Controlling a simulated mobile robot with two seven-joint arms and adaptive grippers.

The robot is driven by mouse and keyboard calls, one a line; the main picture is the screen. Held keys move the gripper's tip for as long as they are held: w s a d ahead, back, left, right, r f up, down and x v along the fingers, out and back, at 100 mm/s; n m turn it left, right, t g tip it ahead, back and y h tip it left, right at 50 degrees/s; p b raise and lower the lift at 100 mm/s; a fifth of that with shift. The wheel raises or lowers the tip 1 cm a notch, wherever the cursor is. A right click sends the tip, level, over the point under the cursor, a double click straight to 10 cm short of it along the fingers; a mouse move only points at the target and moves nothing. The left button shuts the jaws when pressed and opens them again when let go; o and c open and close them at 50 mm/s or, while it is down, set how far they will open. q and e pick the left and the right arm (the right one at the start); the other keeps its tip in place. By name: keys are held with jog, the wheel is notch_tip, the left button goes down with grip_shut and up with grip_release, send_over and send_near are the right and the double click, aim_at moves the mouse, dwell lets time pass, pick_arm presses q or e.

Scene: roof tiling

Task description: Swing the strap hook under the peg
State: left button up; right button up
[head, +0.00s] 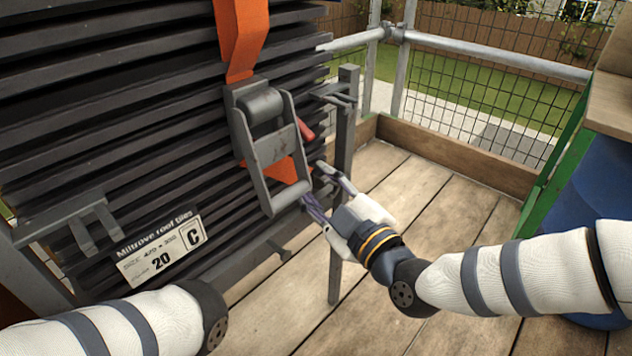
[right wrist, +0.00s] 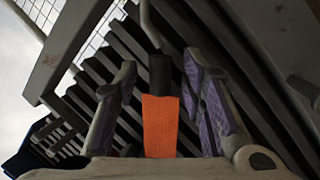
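My right gripper (head: 314,187) is beside the lower end of the grey ratchet buckle (head: 270,145). Its fingers are apart. In the right wrist view, the orange strap (right wrist: 161,125) lies between the purple-padded fingers (right wrist: 160,65), with gaps on both sides. A black piece (right wrist: 160,75) tops this strap, and a thin grey rod (right wrist: 148,25) shows above it, perhaps the strap hook. The orange strap (head: 243,38) also runs down the tile stack into the buckle in the head view. A small grey bar (head: 278,248) below the stack may be the peg; I cannot tell. My left gripper is out of view.
The dark roof tiles (head: 130,100) are stacked at left, with a white label (head: 160,250). A grey post (head: 347,120) stands behind my right gripper. A green frame and blue barrel (head: 590,200) are at right. The plank floor (head: 440,205) between is clear.

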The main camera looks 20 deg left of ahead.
jog(key=shift+c, duration=0.6)
grip_shut()
